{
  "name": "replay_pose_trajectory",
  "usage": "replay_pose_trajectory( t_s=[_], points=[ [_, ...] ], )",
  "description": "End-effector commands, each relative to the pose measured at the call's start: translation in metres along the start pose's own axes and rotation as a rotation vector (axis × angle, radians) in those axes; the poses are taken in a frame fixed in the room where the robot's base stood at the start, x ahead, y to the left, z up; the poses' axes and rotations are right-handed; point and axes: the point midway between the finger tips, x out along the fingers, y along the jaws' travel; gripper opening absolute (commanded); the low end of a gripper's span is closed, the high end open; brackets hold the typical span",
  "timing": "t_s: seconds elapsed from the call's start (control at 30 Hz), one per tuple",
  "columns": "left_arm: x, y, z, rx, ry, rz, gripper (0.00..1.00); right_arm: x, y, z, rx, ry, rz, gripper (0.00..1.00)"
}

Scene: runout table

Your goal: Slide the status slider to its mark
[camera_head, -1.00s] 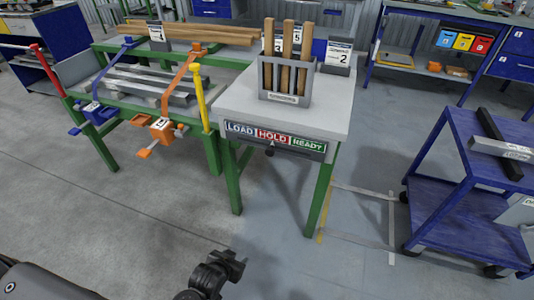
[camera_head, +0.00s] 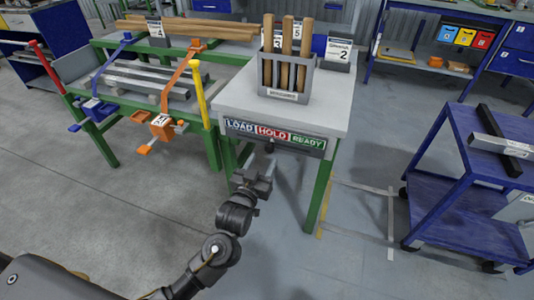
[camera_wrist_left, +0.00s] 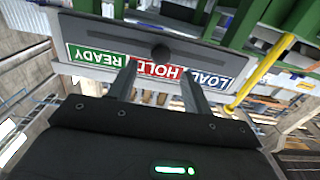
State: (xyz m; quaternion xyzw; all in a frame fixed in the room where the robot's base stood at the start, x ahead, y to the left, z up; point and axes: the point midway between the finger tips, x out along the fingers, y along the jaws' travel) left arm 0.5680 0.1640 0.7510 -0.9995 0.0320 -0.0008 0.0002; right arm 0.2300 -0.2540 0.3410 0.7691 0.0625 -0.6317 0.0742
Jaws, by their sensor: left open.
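The slider's dark round knob (camera_head: 270,148) sits below the HOLD field. In the left wrist view the panel appears upside down, and the knob (camera_wrist_left: 160,52) shows beyond HOLD. My left gripper (camera_head: 264,172) is just below and in front of the knob. Its fingers (camera_wrist_left: 158,78) are open, with the knob ahead between their lines and apart from them. My right gripper is not in view.
A holder with upright wooden bars (camera_head: 284,93) stands on the table (camera_head: 235,97). A yellow post (camera_head: 200,98) and an orange clamp (camera_head: 161,127) are to the left. A blue cart (camera_head: 440,190) stands at right. The floor before the panel is clear.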

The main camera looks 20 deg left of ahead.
Motion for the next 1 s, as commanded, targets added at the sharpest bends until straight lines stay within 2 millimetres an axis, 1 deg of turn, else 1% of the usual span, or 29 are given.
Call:
replay_pose_trajectory(
  t_s=[0.03,0.1,0.2,0.3,0.43,0.67,0.77,1.0],
  points=[
    [0.010,0.000,0.000,0.000,0.001,-0.001,0.50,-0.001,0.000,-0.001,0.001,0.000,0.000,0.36],
    [0.022,0.000,0.000,0.001,0.000,-0.001,0.50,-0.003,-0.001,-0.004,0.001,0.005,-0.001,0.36],
    [0.035,0.000,0.000,0.000,0.000,0.000,0.50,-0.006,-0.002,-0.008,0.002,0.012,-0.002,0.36],
    [0.043,0.000,0.001,0.000,-0.001,0.000,0.50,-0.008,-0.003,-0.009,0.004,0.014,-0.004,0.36],
    [0.048,0.000,0.001,0.000,-0.002,0.000,0.50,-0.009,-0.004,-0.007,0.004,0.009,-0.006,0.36],
    [0.048,0.000,0.001,0.000,-0.002,0.000,0.50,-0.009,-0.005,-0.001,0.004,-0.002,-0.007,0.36],
    [0.048,0.000,0.001,0.000,-0.002,0.000,0.39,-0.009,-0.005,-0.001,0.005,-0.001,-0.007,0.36],
    [0.048,0.000,0.001,0.000,-0.002,0.000,0.08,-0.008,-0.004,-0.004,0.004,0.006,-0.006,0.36]
  ],
)
